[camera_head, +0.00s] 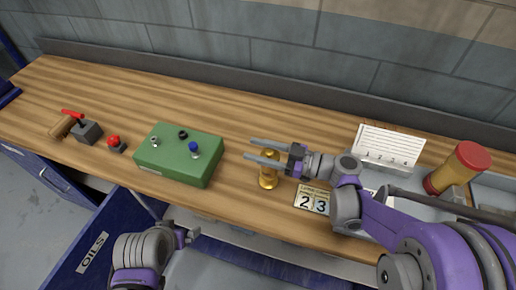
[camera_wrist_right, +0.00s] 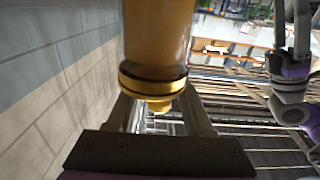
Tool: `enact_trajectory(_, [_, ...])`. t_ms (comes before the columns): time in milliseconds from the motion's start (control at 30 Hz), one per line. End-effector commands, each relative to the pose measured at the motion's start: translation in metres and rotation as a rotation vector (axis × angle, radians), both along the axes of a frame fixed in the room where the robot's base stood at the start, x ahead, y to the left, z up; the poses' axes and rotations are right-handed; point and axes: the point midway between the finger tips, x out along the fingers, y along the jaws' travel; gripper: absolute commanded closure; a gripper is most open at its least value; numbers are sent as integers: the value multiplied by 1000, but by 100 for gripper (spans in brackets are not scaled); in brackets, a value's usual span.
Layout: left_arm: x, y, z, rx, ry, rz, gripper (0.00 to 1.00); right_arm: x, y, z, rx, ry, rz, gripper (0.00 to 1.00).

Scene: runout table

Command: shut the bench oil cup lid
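The bench oil cup (camera_head: 269,178) is a small brass-coloured cup standing upright near the table's front edge, left of the number card. In the right wrist view, an amber cylinder with a brass ring and knob (camera_wrist_right: 152,85) fills the upper middle, between my fingers. I cannot tell its lid's position. My right gripper (camera_head: 258,149) reaches in from the right, its two fingers apart over the top of the cup. They also show apart in the wrist view (camera_wrist_right: 160,116); contact is unclear. My left gripper (camera_head: 187,236) is low in front of the table, its fingers unclear.
A green box (camera_head: 170,168) with several knobs and switches stands left of the cup. A red button (camera_head: 114,141) and a red-handled lever (camera_head: 73,113) lie further left. A number card (camera_head: 312,199), white card holder (camera_head: 388,146) and red-capped amber jar (camera_head: 458,168) are at right.

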Motion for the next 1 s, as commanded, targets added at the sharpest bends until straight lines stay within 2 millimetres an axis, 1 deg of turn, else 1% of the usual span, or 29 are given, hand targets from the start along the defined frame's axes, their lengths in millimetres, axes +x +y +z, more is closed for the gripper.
enact_trajectory(267, [0, 0, 0, 0, 0, 0, 0, 0, 0, 0, 1, 0, -1, 45])
enact_trajectory(367, [0, 0, -1, 0, 0, 0, 0, -1, -5, 0, 1, 1, -2, 45])
enact_trajectory(467, [-1, 0, -3, 0, 2, 0, 0, -6, -16, 0, 0, 1, -5, 45])
enact_trajectory(700, [-4, 0, -11, 0, 7, 0, 0, -24, -62, -1, 0, 1, -6, 45])
enact_trajectory(800, [-5, 0, -13, 0, 9, 0, 0, -32, -78, -1, 0, 1, -6, 45])
enact_trajectory(900, [-5, 0, -15, 0, 10, 0, 0, -37, -90, -1, 0, 1, -4, 45])
enact_trajectory(1000, [-5, 0, -16, 0, 10, 0, 0, -40, -97, 0, 0, 1, -3, 45])
